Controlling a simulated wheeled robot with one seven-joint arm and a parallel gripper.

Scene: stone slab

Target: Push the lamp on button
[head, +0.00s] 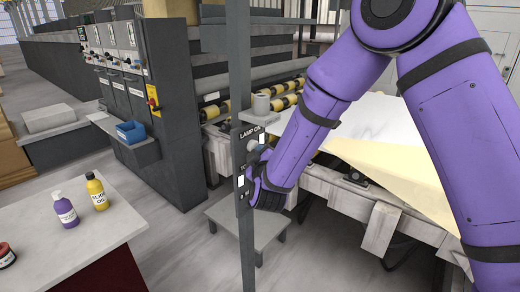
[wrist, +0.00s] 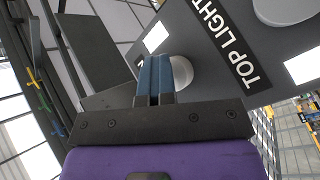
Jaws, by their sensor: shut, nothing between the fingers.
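In the head view a grey control post carries a "LAMP ON" label (head: 249,132) with a pale round button (head: 252,145) just below it. My gripper (wrist: 155,75) shows in the wrist view with its blue fingers shut and empty. The fingertips overlap a white round button (wrist: 182,72) beside a "TOP LIGHT" label (wrist: 228,38); I cannot tell whether they touch it. In the head view my wrist is at the post, lower than the LAMP ON button, and hides the fingers and part of a lower label.
A second round button (wrist: 287,9) lies across the TOP LIGHT label. A small grey table (head: 240,222) stands behind the post; rollers and a pale sheet (head: 385,120) lie beyond. Bottles stand on a table at left.

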